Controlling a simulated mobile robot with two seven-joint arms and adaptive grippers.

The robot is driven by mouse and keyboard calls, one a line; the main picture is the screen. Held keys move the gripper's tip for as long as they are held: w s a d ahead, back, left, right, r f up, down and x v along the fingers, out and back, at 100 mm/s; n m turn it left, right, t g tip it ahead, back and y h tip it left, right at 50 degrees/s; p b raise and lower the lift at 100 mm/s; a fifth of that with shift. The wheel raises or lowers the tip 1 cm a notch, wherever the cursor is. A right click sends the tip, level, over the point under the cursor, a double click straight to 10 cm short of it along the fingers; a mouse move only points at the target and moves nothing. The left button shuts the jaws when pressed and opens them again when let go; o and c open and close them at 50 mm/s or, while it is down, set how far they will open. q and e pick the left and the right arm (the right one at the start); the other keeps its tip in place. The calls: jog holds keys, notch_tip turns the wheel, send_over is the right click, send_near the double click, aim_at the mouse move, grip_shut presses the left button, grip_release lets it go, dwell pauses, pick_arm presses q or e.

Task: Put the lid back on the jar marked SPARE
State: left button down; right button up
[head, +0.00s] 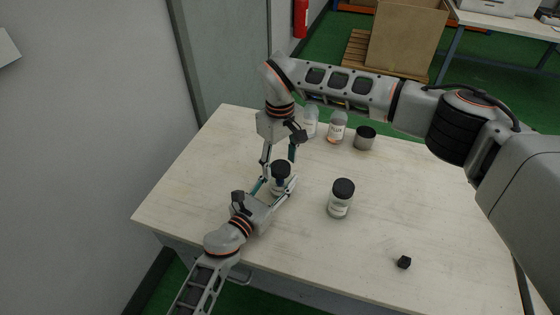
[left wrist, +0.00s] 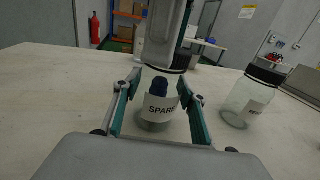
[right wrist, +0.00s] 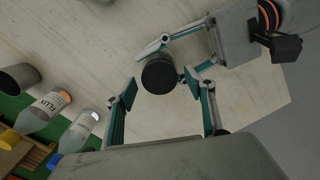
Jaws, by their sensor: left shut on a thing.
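The clear jar marked SPARE (left wrist: 160,120) stands upright on the table, with something dark blue showing at its front above the label. A black lid (head: 281,167) sits at its top, and it also shows in the right wrist view (right wrist: 158,76). I cannot tell whether the lid is fully seated. My left gripper (head: 273,190) is shut on the SPARE jar, one finger on each side. My right gripper (head: 279,158) points down over the lid; its fingers are open, on either side of the lid and apart from it.
A second jar with a black lid (head: 341,198) stands to the right. Two bottles (head: 337,127) (head: 311,121) and a metal cup (head: 364,138) stand at the back. A small black block (head: 404,262) lies at the front right. The table's left part is clear.

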jog(key=shift+r, duration=2.25)
jog(key=shift+c, duration=0.3)
